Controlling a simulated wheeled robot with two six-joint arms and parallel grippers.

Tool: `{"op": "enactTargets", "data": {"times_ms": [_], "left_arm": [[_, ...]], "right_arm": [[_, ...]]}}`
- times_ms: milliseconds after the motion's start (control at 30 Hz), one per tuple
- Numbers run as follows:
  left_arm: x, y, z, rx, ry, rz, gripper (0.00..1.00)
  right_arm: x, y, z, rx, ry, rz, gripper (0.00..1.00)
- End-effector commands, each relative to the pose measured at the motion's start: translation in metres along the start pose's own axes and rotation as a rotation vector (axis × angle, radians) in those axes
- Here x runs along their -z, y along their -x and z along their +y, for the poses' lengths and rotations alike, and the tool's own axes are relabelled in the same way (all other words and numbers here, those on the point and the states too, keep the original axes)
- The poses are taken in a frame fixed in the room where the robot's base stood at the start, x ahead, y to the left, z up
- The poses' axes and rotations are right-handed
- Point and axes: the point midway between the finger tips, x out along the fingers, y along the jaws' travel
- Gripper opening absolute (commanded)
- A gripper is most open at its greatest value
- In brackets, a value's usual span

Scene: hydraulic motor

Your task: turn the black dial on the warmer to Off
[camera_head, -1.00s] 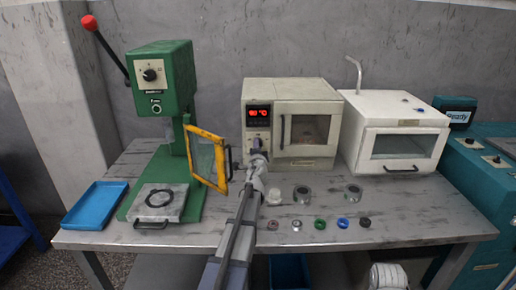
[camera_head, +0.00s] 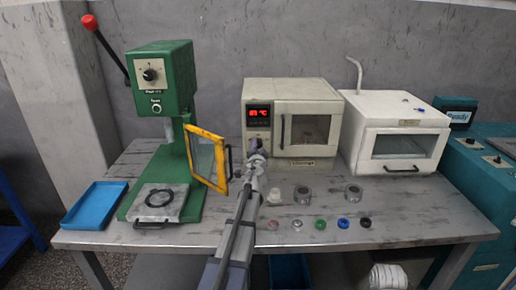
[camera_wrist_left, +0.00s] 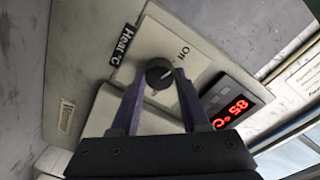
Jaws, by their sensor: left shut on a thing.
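The warmer (camera_head: 309,90) is the cream box at the back middle of the table, with its door closed. Its black dial (camera_wrist_left: 159,73) sits on a pale plate in the left wrist view, with a light pointer line facing right and slightly up. The "Off" lettering (camera_wrist_left: 182,52) is above and to the right of the dial. My left gripper (camera_wrist_left: 160,76) is shut on the dial, one finger on each side. In the head view my left gripper (camera_head: 255,147) covers the dial. My right gripper is in neither view.
A red display (camera_wrist_left: 231,110) on the warmer reads 85 °C. A green press (camera_head: 165,85) with an open yellow-framed door (camera_head: 207,158) stands to the left. A white cabinet (camera_head: 400,120) stands to the right. Several small rings lie in front.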

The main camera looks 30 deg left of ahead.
Motion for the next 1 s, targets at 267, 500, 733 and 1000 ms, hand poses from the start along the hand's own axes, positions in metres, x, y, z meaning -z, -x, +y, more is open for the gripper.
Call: {"op": "enactTargets", "data": {"times_ms": [267,500,733,1000], "left_arm": [[-0.001,0.001,0.000,0.000,0.003,-0.001,0.47],[0.000,0.001,0.000,0.000,0.001,0.000,0.74],[0.000,0.000,0.000,0.000,0.000,0.000,0.75],[0.000,0.018,0.000,0.000,-0.001,0.000,0.75]], "right_arm": [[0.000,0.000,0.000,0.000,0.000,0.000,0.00],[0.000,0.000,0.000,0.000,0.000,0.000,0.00],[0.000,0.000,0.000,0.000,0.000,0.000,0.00],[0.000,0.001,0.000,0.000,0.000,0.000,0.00]]}}
